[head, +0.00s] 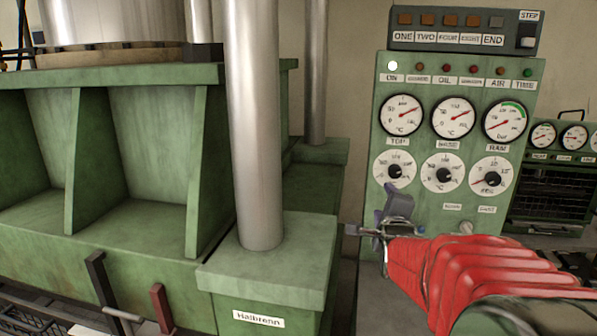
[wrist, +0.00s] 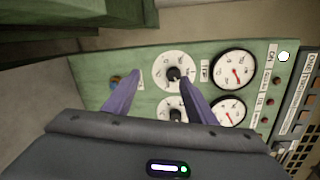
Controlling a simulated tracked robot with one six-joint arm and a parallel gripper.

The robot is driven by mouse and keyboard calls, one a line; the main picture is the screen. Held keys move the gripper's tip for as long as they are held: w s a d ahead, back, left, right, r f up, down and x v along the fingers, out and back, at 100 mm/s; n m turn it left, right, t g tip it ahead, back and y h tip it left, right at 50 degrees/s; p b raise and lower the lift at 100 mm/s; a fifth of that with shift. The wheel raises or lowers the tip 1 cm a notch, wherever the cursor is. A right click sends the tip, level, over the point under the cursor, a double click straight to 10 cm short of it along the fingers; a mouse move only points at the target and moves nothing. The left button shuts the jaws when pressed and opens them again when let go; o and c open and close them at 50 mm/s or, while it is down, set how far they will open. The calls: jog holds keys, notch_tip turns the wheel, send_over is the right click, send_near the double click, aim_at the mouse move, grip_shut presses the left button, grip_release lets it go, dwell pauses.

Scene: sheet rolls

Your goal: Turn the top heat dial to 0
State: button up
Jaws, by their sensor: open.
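The top heat dial (head: 394,171) is a white-faced dial with a black knob, under the TOP gauge (head: 402,115) on the green control panel. Its printed numbers and exact setting are too small to read. In the wrist view the panel appears turned sideways, and the top heat dial (wrist: 171,60) shows between and beyond the purple fingers. My gripper (wrist: 161,77) is open and empty. The right finger's tip overlaps the dial near its knob; contact cannot be told. In the head view my gripper (head: 390,208) is just below the dial.
Gauges, indicator lamps and a button box (head: 465,30) are above. A green press with a steel column (head: 256,130) stands to the left.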

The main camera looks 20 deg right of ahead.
aim_at(394, 174)
jog(key=d+m+h, duration=0.1)
jog(key=d, duration=0.1)
jog(key=d+r+m, duration=0.1)
jog(key=d+m, duration=0.1)
jog(key=shift+s+d+r+t+h, duration=0.1)
jog(key=shift+d+t+h, duration=0.2)
jog(key=shift+h, duration=0.1)
jog(key=shift+x, duration=6.9)
jog(key=shift+a, duration=0.1)
jog(key=shift+c, duration=0.6)
jog(key=c, duration=0.9)
jog(key=shift+a, duration=0.1)
